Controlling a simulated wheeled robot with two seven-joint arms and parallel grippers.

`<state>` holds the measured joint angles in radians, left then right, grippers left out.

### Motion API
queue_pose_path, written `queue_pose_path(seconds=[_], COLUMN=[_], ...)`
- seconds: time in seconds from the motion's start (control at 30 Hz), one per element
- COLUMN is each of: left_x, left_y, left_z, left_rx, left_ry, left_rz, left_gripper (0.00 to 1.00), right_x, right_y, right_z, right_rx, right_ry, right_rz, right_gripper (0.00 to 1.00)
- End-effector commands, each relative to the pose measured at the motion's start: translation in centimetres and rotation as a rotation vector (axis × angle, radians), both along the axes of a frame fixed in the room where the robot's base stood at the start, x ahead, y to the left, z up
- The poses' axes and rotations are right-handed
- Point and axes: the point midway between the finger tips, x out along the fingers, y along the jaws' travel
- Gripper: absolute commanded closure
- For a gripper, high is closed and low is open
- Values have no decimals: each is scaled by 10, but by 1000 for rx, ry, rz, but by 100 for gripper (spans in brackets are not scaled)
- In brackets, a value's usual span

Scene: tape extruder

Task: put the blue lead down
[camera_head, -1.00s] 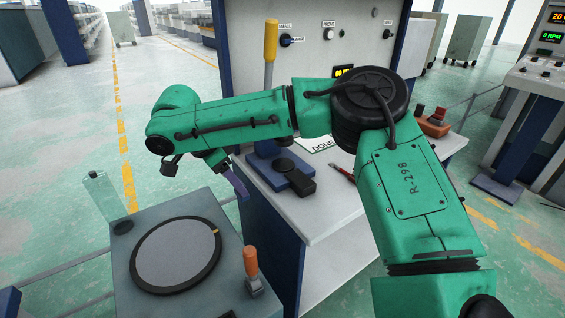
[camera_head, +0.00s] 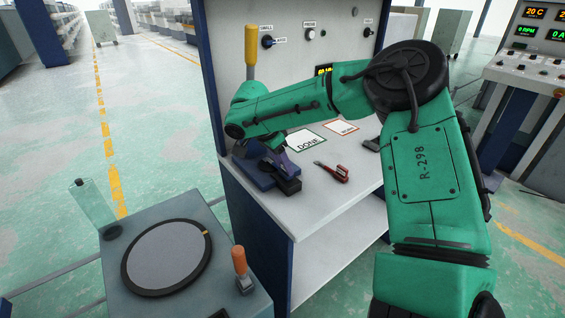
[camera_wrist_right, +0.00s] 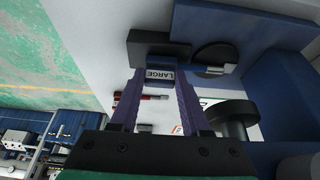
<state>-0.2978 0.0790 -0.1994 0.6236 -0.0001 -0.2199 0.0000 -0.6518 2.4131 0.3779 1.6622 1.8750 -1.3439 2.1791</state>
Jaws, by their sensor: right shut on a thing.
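My right gripper (camera_head: 284,160) is low over the bench, beside the blue and black fixture (camera_head: 246,170). A short blue and grey bar (camera_wrist_right: 210,69) shows just right of the fingertips. In the head view my arm and fingers hide the held piece. My left gripper is out of view.
A red-handled tool (camera_head: 333,171) lies on the white bench (camera_head: 310,208), near the DONE card (camera_head: 306,139) and a red-edged card (camera_head: 341,127). A yellow-handled lever (camera_head: 251,50) stands behind my wrist. A grey stand with a round plate (camera_head: 165,257) is at front left.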

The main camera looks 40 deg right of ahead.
Motion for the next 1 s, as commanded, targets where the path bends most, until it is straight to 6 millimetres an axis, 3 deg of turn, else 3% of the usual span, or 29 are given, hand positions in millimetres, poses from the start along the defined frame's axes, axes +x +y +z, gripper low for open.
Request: queue_pose_path(seconds=[0.03,0.1,0.47,0.57,0.8,1.0], left_x=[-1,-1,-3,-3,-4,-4], left_y=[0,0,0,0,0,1], left_z=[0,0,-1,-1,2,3], left_rx=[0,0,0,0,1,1], left_ry=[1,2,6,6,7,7], left_rz=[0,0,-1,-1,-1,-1], left_gripper=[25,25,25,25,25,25], right_x=[0,0,1,2,5,5], right_y=[0,0,2,8,33,46], right_z=[0,0,4,19,80,109], right_rx=[0,0,-1,-1,-2,0], right_ry=[0,0,0,-3,-3,0], right_rz=[0,0,0,1,1,1], right_gripper=[46,24,24,24,24,24])
